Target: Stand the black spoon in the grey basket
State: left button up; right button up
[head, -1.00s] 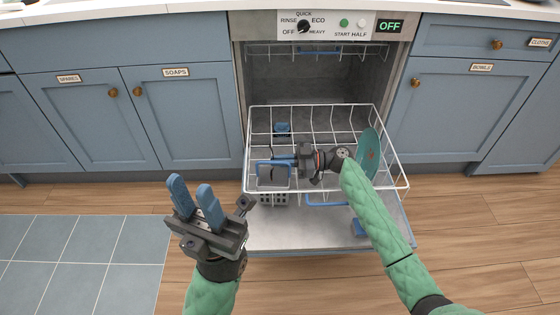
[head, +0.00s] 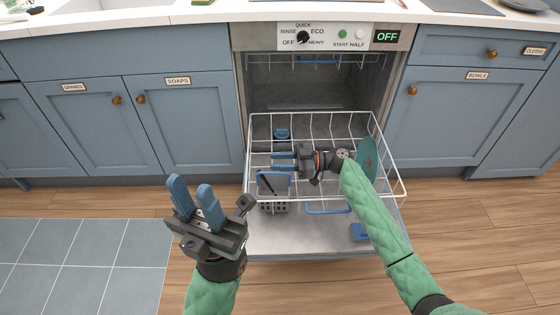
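The grey basket (head: 273,207) hangs at the front left of the pulled-out dishwasher rack, with a blue rim around its top. A thin dark piece that looks like the black spoon (head: 268,184) lies slanted inside the basket's opening; its lower part is hidden. My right gripper (head: 273,161) is just behind and above the basket, pointing left, with its blue fingers apart and nothing visible between them. My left gripper (head: 191,187) is open and empty, left of the rack over the floor.
The white wire rack (head: 325,197) holds a teal plate (head: 368,157) at its right and a small blue item (head: 282,133) at the back. The open dishwasher door (head: 290,237) lies below, with a blue part (head: 360,231) on it. The floor on the left is clear.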

notch_tip(320, 180, up, 8)
jog(key=p, duration=0.4)
jog(key=shift+r, duration=0.15)
dwell(0.9)
